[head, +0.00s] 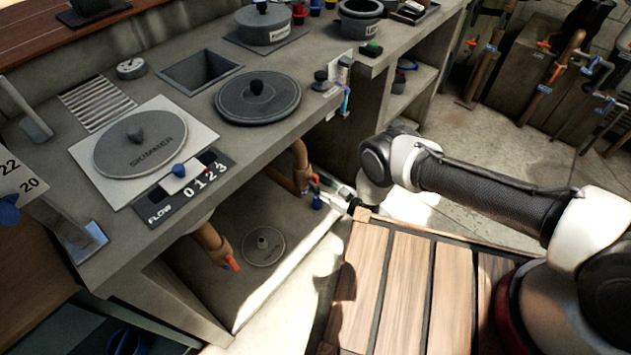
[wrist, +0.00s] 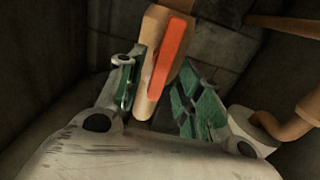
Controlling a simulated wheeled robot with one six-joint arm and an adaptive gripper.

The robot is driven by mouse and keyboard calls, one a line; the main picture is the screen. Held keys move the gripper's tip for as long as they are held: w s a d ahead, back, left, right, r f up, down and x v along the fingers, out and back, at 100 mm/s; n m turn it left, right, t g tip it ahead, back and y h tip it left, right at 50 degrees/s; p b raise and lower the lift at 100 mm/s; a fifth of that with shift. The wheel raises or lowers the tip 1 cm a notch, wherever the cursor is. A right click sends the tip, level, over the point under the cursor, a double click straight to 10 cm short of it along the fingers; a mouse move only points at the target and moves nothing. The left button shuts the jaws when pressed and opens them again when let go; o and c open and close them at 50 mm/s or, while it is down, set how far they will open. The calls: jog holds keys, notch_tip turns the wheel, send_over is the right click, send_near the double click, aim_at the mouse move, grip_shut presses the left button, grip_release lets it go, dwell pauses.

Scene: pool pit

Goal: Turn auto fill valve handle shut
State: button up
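An orange valve handle (wrist: 167,57) lies lengthwise along a tan pipe (wrist: 150,95) in the wrist view. My gripper (wrist: 160,95) is open, its green-padded fingers on either side of the pipe and handle. The left finger is close to the pipe; a gap shows at the right one. I cannot tell whether either touches. In the head view my gripper (head: 326,188) reaches under the counter beside a tan pipe (head: 301,168), where a small orange-red handle (head: 314,178) shows partly. No auto fill label is readable there.
Another orange handle (head: 232,263) sits on a pipe at the lower left. A round drain cover (head: 263,245) lies on the floor between the pipes. The concrete counter (head: 215,105) overhangs the pipes. A wooden slatted surface (head: 400,290) is below my arm.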

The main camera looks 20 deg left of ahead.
jog(key=shift+x, duration=1.05)
grip_shut()
jog(key=shift+w+m, duration=0.1)
jog(key=shift+m, duration=0.3)
jog(key=m, duration=0.3)
jog(key=shift+w+d+f+m, duration=0.1)
jog(key=shift+w+m, duration=0.1)
jog(key=shift+m, duration=0.1)
jog(key=shift+w+d+f+m, duration=0.1)
jog(key=shift+w+f+m, duration=0.1)
jog(key=shift+m, duration=2.05)
jog(key=shift+w+d+f+m, duration=0.1)
jog(key=shift+f+m, duration=0.1)
jog(key=shift+m, duration=2.1)
jog(key=shift+w+f+m, duration=0.1)
jog(key=shift+f+m, duration=0.1)
jog(key=shift+m, duration=2.05)
